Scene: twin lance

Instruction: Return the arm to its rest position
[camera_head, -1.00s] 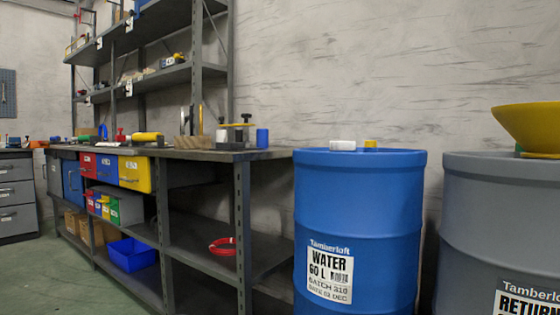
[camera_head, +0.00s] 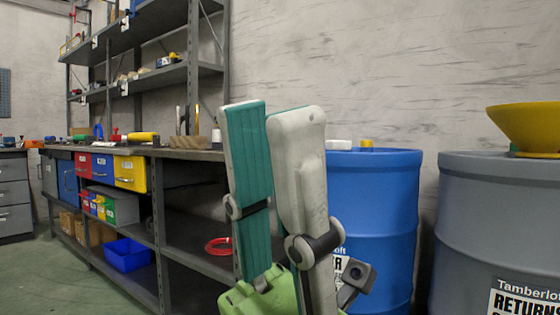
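My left gripper (camera_head: 267,112) stands upright in the lower middle of the head view, fingertips pointing up. Its two fingers are grey with teal pads, and the pad face of the left finger shows. The fingers look apart, and I see nothing held between them. The green body of the gripper shows at the bottom edge; the rest of the arm is out of view. The gripper covers part of the blue barrel (camera_head: 388,215) and the right end of the workbench (camera_head: 185,154). I cannot tell its distance to them. My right gripper is not in view.
A grey barrel (camera_head: 480,230) with a yellow funnel (camera_head: 540,125) stands at the right. A white item (camera_head: 338,145) and a yellow one (camera_head: 366,143) sit on the blue barrel. A red ring (camera_head: 218,246) and a blue bin (camera_head: 129,255) lie on lower shelves. Green floor is clear at lower left.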

